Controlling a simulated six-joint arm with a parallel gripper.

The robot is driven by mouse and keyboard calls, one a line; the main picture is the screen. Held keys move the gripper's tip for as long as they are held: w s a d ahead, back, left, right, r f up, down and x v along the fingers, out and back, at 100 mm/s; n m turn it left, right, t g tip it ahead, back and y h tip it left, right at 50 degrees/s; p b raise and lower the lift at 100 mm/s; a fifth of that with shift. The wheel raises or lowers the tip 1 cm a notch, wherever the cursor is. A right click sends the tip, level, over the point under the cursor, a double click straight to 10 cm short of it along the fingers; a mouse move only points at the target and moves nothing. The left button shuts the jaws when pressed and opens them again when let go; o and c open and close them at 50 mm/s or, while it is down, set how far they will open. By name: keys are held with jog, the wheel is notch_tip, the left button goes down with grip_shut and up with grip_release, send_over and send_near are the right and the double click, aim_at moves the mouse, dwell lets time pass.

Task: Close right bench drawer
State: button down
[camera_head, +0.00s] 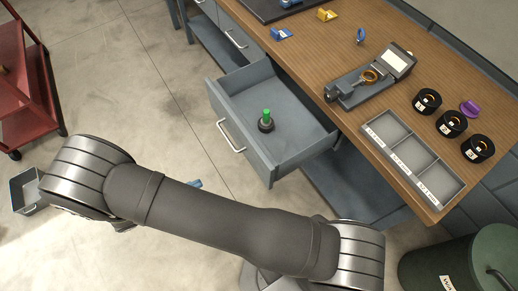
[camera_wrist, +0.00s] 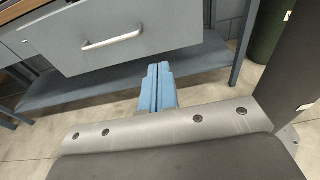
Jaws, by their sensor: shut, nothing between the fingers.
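The right bench drawer (camera_head: 247,152) is pulled well out from the bench in the head view. Its grey front also shows in the wrist view (camera_wrist: 160,28), with a pale bar handle (camera_wrist: 112,40). A black part with a green top (camera_head: 266,121) stands inside the drawer. My gripper (camera_wrist: 159,68) has blue fingers shut together with nothing between them. In the wrist view the fingertips appear below the drawer front; contact cannot be told. In the head view only a small blue bit of the gripper (camera_head: 195,184) shows past my arm, left of the drawer.
The wooden bench top (camera_head: 310,55) carries a hinged device (camera_head: 370,80), a three-compartment tray (camera_head: 413,158) and several black ring-shaped parts. Another drawer (camera_head: 236,42) is further left, apparently shut. A green bin (camera_head: 480,262) stands at lower right, a red cart (camera_head: 25,80) at left. Floor before the drawer is open.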

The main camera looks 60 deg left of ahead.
jog(key=w+d+f+t, duration=0.2)
jog(key=w+d+f, duration=0.15)
jog(key=d, duration=0.35)
send_near(263, 173)
jog(key=w, duration=0.7)
jog(key=w, duration=2.5)
jog(key=shift+w, duration=1.25)
jog(key=shift+a+r, duration=0.1)
